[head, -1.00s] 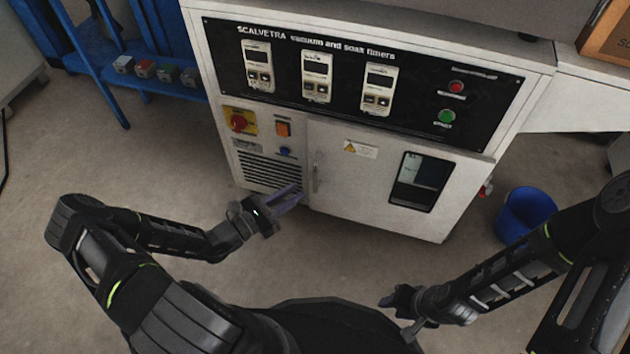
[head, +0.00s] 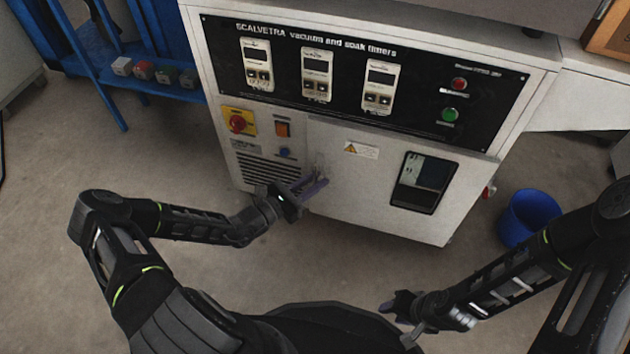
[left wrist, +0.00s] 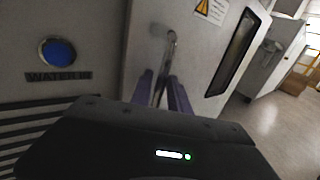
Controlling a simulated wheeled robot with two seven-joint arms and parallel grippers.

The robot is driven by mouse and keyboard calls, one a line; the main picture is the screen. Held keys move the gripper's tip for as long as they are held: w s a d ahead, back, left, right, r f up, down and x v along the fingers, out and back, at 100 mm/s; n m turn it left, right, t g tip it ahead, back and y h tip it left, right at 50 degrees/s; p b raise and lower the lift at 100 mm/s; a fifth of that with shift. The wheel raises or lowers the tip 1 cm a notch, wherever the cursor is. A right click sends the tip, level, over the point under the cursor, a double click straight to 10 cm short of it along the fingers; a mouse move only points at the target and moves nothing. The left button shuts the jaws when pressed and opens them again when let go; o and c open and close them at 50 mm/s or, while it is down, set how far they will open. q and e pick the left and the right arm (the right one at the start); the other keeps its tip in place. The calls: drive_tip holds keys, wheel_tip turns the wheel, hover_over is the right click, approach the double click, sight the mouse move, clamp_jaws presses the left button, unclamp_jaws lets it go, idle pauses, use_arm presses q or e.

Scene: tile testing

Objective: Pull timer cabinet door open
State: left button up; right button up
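The timer cabinet door (head: 365,185) is a pale panel with a warning label and a dark window, and it looks shut in the head view. Its upright metal handle (left wrist: 170,50) is near the door's left edge; in the head view my gripper partly covers it. My left gripper (head: 318,184) is at the handle. In the left wrist view its two purple fingers (left wrist: 162,95) stand apart with the lower part of the handle between them. I cannot tell whether either finger touches it. My right gripper (head: 388,306) is low at the right, away from the cabinet, its fingers too small to read.
Left of the door are a red rotary switch (head: 238,122), a blue button (head: 285,152) and a vent grille (head: 262,170). A blue bucket (head: 528,218) stands on the floor to the right. The floor before the door is clear apart from my arms.

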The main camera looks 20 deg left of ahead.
use_arm(q)
clamp_jaws()
idle(1.3)
